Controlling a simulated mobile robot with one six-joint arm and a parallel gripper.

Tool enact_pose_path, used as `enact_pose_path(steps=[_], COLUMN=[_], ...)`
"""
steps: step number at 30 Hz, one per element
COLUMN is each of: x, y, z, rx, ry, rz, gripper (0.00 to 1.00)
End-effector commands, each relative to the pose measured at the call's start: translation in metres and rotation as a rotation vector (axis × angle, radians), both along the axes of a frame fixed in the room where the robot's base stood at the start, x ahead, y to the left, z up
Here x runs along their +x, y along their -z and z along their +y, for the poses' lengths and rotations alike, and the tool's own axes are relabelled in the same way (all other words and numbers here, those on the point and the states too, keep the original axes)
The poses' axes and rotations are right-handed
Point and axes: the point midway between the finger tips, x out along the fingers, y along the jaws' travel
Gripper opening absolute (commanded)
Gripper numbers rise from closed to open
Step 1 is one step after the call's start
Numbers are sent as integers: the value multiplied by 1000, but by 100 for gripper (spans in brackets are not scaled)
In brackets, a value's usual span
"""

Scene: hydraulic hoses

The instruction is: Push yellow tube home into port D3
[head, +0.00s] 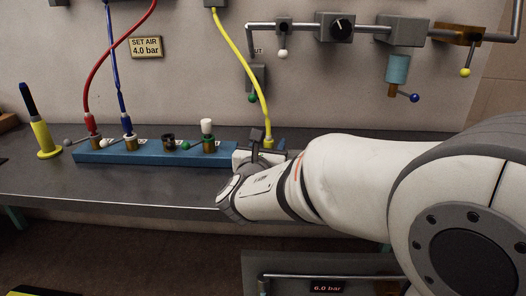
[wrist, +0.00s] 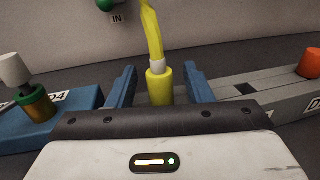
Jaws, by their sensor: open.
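The yellow tube (head: 242,72) hangs from a grey box on the wall down to a yellow end fitting (head: 268,143). In the wrist view the yellow fitting (wrist: 160,88) stands upright, with a pale collar where the tube enters. My gripper (wrist: 160,76) is open, with one blue finger on each side of the fitting and a gap visible on both sides. My gripper (head: 260,141) is partly hidden by my arm in the head view. The fitting's lower end is hidden behind my gripper. I cannot read a D3 label in either view.
A blue manifold (head: 110,155) holds red and blue hoses, a dark port (head: 168,143) and a green-ringed port with white cap (head: 207,128). A label that seems to read D4 is beside that port. A grey rail with an orange cap (wrist: 311,64) lies right.

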Motion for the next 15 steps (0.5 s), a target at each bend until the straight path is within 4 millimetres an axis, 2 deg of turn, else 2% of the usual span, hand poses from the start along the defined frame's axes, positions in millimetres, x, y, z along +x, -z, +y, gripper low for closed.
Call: enact_pose_path(steps=[6, 15], x=[0, 0], y=[0, 0], z=[0, -1], rx=[0, 0], ry=[0, 1], rz=[0, 1], gripper=[45, 21])
